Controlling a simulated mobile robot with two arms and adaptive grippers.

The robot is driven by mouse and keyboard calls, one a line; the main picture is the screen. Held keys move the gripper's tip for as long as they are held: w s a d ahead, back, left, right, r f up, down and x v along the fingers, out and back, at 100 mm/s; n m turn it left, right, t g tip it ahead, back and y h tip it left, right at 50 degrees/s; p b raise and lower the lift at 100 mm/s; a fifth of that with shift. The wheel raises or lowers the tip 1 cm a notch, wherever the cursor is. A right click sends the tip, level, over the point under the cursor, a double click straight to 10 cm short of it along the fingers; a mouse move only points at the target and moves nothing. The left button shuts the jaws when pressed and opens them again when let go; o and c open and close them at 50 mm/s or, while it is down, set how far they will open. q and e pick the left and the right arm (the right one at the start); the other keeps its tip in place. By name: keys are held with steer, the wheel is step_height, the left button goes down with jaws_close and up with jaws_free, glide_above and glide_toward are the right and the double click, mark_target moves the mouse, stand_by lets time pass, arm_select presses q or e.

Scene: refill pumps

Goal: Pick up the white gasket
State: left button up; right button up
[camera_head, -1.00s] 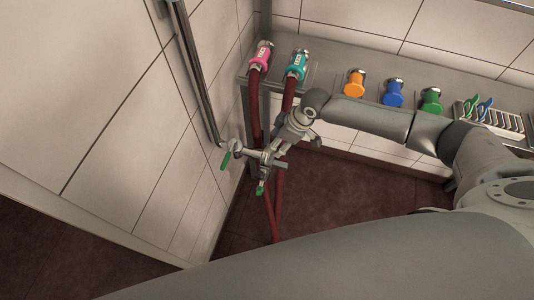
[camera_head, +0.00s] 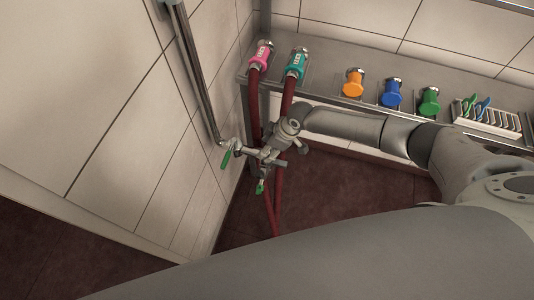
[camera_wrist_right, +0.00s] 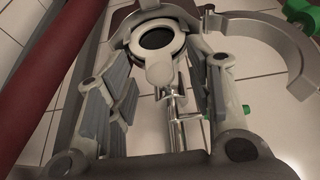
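The white gasket (camera_wrist_right: 159,68) shows in the right wrist view as a pale ring with a tab hanging toward me. It sits at the round open end of a metal pipe fitting (camera_wrist_right: 124,30), with a dark hole in its middle. My right gripper (camera_wrist_right: 163,85) is open, its two fingers on either side of the gasket's tab with gaps visible between. In the head view my right gripper (camera_head: 270,155) is at the pipe fitting beside the wall, where I cannot make out the gasket. My left gripper is not in view.
An open curved clamp (camera_wrist_right: 285,50) is right of the gasket. A dark red hose (camera_wrist_right: 38,85) runs along the left. A green valve handle (camera_head: 226,158) is by the wall. The shelf (camera_head: 330,72) holds pink, teal, orange, blue and green connectors and a rack (camera_head: 490,118).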

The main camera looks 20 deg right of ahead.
steer(key=c, duration=0.7)
steer(key=shift+r, duration=0.1)
